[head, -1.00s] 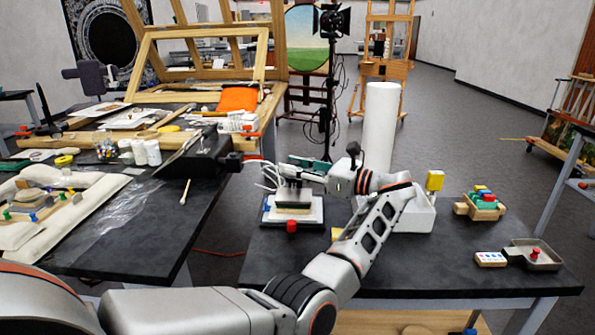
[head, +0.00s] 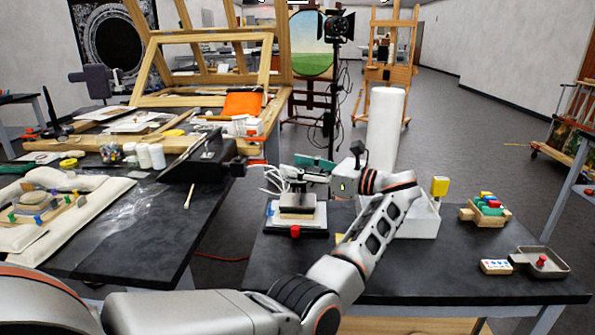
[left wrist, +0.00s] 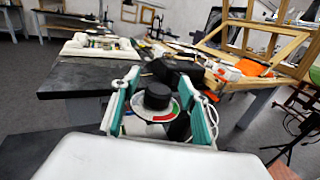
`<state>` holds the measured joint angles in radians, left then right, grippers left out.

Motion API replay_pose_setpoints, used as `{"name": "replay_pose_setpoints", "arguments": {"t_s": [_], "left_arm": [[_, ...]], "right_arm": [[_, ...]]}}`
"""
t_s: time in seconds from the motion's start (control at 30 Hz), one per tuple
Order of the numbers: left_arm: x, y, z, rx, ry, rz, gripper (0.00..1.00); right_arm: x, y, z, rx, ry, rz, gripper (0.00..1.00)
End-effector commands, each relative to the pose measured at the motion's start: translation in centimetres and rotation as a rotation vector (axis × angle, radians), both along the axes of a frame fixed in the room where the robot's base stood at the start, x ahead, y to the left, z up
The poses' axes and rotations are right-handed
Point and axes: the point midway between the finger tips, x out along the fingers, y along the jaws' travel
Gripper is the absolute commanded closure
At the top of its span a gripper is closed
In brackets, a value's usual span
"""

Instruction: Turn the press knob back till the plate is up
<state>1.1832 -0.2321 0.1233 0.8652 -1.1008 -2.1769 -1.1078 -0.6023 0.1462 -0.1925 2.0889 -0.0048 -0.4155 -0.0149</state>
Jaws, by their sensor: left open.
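The press (head: 297,215) stands on the right-hand dark table, with a pale bed on a black base and a red knob (head: 295,232) at its front. A grey-brown plate (head: 297,203) shows low over the bed; I cannot tell whether it touches. In the left wrist view, a black round knob (left wrist: 158,96) sits on a dial disc (left wrist: 146,128) with green, red and white parts. My left gripper (head: 315,165) is above the press. Its teal fingers (left wrist: 160,85) are open, one on each side of the black knob. My right gripper is out of view.
A white open box (head: 415,222) and a tall white roll (head: 384,130) are right of the press. A wooden holder with coloured pieces (head: 485,211) and a grey tray (head: 540,262) lie farther right. The left table (head: 150,225) holds a padded work area and jars.

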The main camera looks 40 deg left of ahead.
Motion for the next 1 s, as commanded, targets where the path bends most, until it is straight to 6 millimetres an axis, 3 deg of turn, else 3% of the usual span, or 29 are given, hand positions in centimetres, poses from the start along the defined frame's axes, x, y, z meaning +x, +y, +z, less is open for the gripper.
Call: {"name": "replay_pose_setpoints", "arguments": {"t_s": [0.2, 0.4, 0.6, 0.9, 1.0], "left_arm": [[0.0, 0.0, 4.3, 0.001, -0.008, 0.001, 0.56], [0.0, 0.1, 7.4, 0.001, -0.005, 0.001, 0.56], [0.0, 0.1, 8.6, 0.0, -0.003, 0.001, 0.56], [0.0, 0.1, 8.8, 0.0, -0.003, 0.001, 0.56], [-0.4, 0.1, 10.4, 0.0, -0.019, 0.001, 0.56]], "right_arm": [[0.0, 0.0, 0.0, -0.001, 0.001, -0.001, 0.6], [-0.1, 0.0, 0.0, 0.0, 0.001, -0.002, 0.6], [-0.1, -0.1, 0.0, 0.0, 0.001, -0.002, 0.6], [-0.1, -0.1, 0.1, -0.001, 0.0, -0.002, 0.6], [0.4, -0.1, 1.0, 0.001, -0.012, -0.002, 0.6]]}}
